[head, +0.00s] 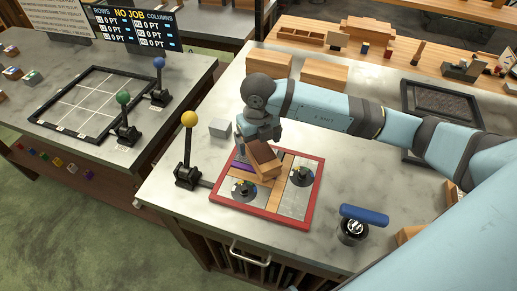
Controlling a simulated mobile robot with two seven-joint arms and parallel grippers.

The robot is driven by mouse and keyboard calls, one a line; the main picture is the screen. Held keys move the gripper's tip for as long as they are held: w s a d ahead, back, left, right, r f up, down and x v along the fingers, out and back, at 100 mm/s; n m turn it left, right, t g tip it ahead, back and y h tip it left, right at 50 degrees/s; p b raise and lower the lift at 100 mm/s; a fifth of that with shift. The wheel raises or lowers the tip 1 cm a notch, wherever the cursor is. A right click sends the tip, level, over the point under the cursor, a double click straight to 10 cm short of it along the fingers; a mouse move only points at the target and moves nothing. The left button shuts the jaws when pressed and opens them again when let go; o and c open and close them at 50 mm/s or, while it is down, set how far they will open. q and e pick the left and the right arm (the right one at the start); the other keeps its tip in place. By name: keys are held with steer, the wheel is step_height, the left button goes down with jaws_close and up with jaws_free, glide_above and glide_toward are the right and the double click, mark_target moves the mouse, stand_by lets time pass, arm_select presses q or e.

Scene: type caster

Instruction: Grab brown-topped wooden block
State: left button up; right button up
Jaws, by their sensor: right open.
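A wooden block with a brown top (264,158) is at the upper middle of a red-framed tray (313,193) on the marble counter. My right arm comes in from the right, and my right gripper (256,137) is at the block's upper end. The gripper is open; its fingers are dark and partly hidden by the wrist, so I cannot tell whether they touch the block. My left gripper is not in view.
A lever with a yellow knob (189,119) stands left of the tray, and a grey cube (220,127) lies behind it. A blue-handled press (364,215) is at the right. Wooden boxes (325,73) stand behind my arm. The counter's front left is clear.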

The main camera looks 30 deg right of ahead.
steer(key=shift+f, duration=1.35)
steer(key=c, duration=1.3)
steer(key=shift+o, duration=0.2)
steer(key=shift+r, duration=0.1)
